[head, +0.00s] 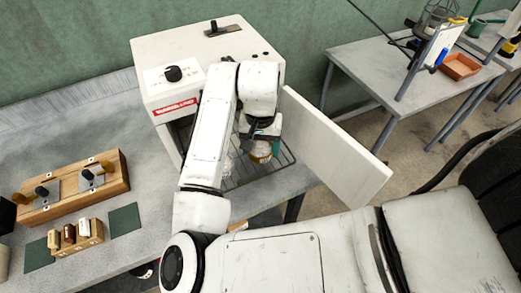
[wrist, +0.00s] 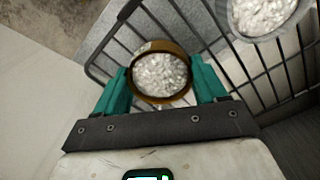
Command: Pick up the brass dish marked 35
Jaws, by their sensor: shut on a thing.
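The brass dish (wrist: 161,75) is round, with a brown-gold wall and pale grains inside. In the wrist view it sits between the teal fingers of my gripper (wrist: 160,82), which is shut on it. A small pale label shows at its upper left rim, but I cannot read a number. In the head view the dish (head: 262,152) shows only in part under my gripper (head: 263,146), in front of the open white steamer box (head: 215,70). The dish is over the dark wire rack (wrist: 110,45); I cannot tell whether it touches it.
A grey metal dish (wrist: 262,14) of grain is on the rack at the upper right. The steamer's open white door (head: 335,150) stands right of my gripper. Wooden holders (head: 75,190) and dark green mats (head: 125,220) lie left on the grey bench.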

